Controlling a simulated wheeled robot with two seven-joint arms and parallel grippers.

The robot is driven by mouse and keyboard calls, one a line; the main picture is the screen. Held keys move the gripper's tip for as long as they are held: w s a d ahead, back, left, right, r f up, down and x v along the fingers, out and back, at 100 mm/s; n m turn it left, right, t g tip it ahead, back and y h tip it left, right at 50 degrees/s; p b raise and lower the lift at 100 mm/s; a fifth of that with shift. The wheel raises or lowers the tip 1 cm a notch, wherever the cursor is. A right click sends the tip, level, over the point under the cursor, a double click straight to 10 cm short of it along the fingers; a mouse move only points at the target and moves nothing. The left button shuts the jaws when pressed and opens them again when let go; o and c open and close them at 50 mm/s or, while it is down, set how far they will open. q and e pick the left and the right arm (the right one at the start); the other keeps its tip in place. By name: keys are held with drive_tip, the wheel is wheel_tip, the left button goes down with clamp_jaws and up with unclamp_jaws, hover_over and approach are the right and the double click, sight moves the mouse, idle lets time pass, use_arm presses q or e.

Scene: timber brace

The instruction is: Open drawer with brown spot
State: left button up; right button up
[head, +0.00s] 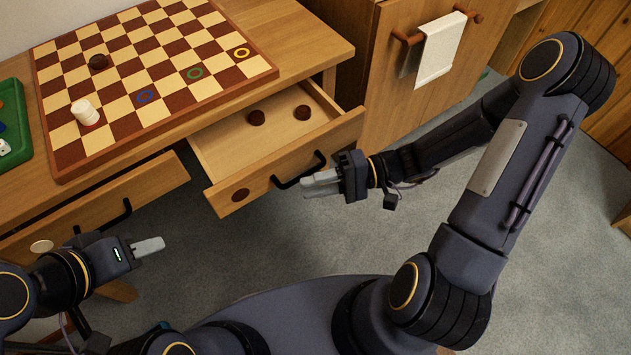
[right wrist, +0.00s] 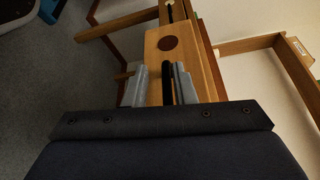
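The drawer with the brown spot (head: 260,169) stands pulled out from the table. Its spot (head: 240,195) is at the left of the front and also shows in the right wrist view (right wrist: 168,43). Its black bar handle (head: 287,183) is on the front. My right gripper (head: 308,188) is at this handle. In the right wrist view its fingers are apart, with the handle (right wrist: 167,82) between them, close to the right finger and with a gap to the left one. My left gripper (head: 160,244) is near the other drawer, empty; its finger spacing is unclear.
Two brown checkers (head: 302,112) (head: 256,118) lie in the open drawer. A drawer with a pale spot (head: 41,246) is at the left. A checkerboard (head: 150,70) with pieces and a green tray (head: 17,160) are on the table. A cabinet with a towel (head: 440,50) stands right.

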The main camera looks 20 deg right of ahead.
drive_tip(key=shift+o, duration=0.5)
drive_tip(key=shift+d, duration=0.1)
drive_tip(key=d+p, duration=0.2)
drive_tip(key=d, duration=0.5)
drive_tip(key=shift+s+d+r, duration=0.15)
drive_tip(key=shift+d+r, duration=0.2)
